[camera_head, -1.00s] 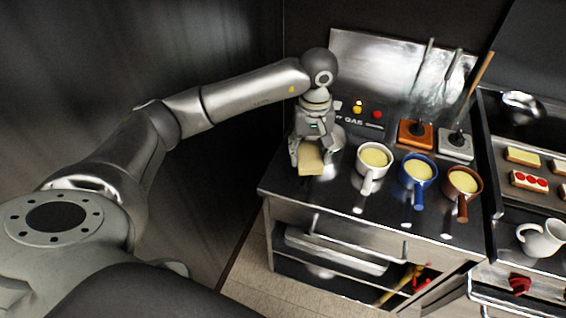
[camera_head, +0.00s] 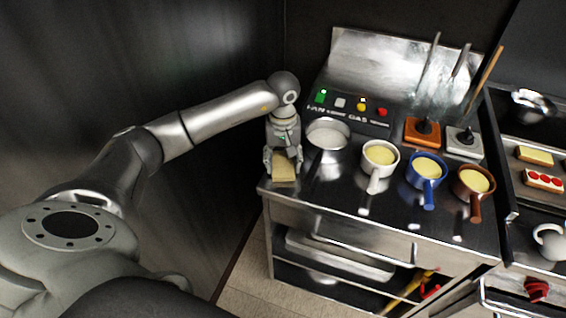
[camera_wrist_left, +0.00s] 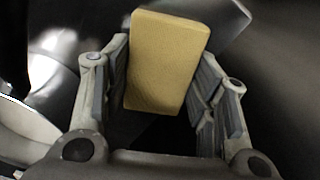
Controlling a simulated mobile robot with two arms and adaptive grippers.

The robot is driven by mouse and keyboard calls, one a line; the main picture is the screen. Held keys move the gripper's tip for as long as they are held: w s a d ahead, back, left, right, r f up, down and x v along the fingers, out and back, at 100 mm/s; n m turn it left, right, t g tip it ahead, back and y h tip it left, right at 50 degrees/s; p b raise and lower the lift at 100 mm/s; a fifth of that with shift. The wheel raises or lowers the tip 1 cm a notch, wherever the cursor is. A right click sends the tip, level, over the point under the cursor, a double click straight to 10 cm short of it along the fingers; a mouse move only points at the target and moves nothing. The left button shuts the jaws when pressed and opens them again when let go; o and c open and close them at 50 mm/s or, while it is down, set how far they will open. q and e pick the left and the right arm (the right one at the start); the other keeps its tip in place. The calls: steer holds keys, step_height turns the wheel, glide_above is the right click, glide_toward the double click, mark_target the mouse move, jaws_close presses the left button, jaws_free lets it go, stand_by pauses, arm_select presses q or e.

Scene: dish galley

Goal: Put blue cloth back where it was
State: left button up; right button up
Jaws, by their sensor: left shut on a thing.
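No blue cloth shows in either view. My left gripper (camera_head: 283,160) is shut on a tan, sponge-like block (camera_head: 285,172), near the left front corner of the dark counter (camera_head: 330,188). In the left wrist view the block (camera_wrist_left: 165,62) sits between the two fingers (camera_wrist_left: 165,105), tilted slightly. I cannot tell whether the block touches the counter. My right gripper is not in view.
A steel pot (camera_head: 328,136) stands just right of my left gripper. White (camera_head: 380,156), blue (camera_head: 427,170) and brown (camera_head: 474,182) handled cups line the counter further right. A button panel (camera_head: 350,108) is behind. Open shelves (camera_head: 340,262) are below.

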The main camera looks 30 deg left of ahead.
mark_target(283, 164)
arm_select(q)
steer(key=shift+s+r, duration=0.1)
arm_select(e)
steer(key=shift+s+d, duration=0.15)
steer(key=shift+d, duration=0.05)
arm_select(q)
steer(key=shift+f, duration=0.2)
steer(key=o, duration=0.9)
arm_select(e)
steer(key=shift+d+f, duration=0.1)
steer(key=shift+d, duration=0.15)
arm_select(q)
steer(key=shift+r, duration=0.2)
step_height(283, 164, up, 12)
steer(key=b, duration=0.3)
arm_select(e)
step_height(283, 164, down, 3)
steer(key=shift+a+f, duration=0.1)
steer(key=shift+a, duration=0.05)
